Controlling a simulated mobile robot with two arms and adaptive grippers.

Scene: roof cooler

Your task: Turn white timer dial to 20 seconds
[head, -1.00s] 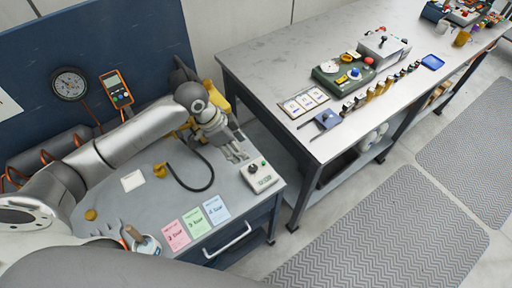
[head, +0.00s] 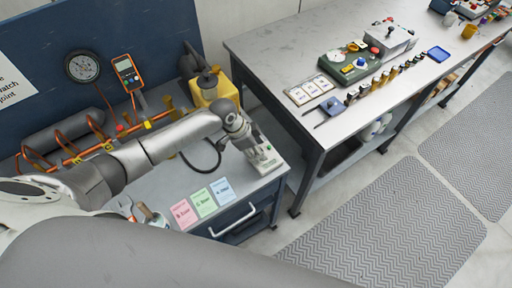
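A white timer box (head: 270,168) sits on the right end of the grey workbench (head: 165,180), above the drawer. My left arm reaches across the bench from the left. My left gripper (head: 261,159) is right over the timer box, pointing down at it. Its fingers cover most of the box's top, so the dial and its setting are hidden. I cannot tell whether the fingers touch the dial or how far apart they are. My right gripper is out of view.
Pink (head: 184,214), green (head: 204,202) and blue (head: 222,190) cards lie along the bench front. A yellow pump (head: 217,88), copper pipes and a multimeter (head: 127,72) stand behind the arm. A second table (head: 290,50) with instruments is at the right.

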